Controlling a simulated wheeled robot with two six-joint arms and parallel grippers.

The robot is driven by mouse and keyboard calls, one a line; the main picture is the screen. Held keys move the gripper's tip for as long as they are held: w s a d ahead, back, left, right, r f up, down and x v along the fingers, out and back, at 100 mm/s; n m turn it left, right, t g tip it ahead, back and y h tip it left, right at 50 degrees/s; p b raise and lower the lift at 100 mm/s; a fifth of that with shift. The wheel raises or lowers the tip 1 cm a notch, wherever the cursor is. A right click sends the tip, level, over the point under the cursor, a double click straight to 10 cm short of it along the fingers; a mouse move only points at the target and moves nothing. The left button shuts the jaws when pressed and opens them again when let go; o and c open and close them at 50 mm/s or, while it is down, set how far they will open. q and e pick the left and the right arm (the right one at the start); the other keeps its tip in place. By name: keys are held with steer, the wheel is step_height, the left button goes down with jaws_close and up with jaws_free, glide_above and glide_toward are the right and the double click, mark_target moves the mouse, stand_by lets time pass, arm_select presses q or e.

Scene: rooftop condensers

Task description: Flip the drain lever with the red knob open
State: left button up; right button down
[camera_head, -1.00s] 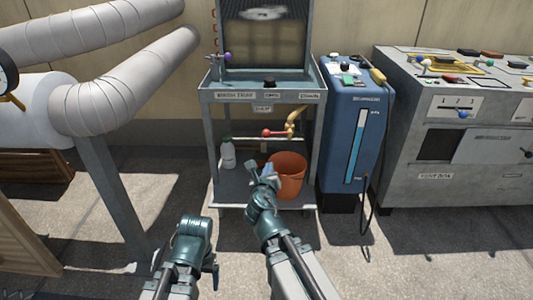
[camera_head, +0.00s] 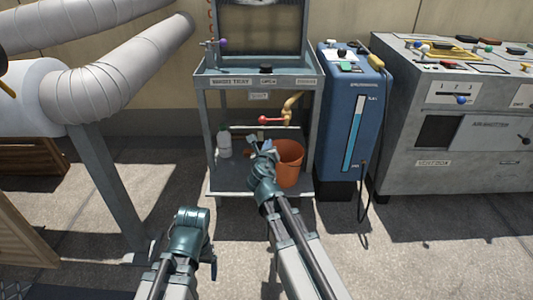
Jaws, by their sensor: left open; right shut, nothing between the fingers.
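The drain lever with the red knob (camera_head: 264,120) sticks out to the left from a brass valve (camera_head: 290,110) under the wash tray, roughly level. My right gripper (camera_head: 262,142) is just below the red knob in the picture, in front of the cart, shut and empty; I see no contact with the lever. My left gripper (camera_head: 192,219) is low at the front, left of the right arm, away from the lever; its fingers are hard to make out, but it is open.
The wash tray cart (camera_head: 213,85) has a lower shelf with an orange bucket (camera_head: 290,165) and a white bottle (camera_head: 224,146). A purple knob (camera_head: 223,43) is at the tray's upper left. A blue machine (camera_head: 350,120) stands close on the right, a duct (camera_head: 130,65) on the left.

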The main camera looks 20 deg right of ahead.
mark_target(273, 120)
steer(key=w+r+p, duration=0.1)
steer(key=w, duration=0.1)
steer(key=w+r+p, duration=0.1)
steer(key=w+p, duration=0.1)
steer(key=shift+r, duration=0.4)
steer(key=shift+r, duration=0.1)
steer(key=shift+w+r+m+p, duration=0.1)
steer(key=shift+r+m+p, duration=0.15)
steer(key=shift+p, duration=0.2)
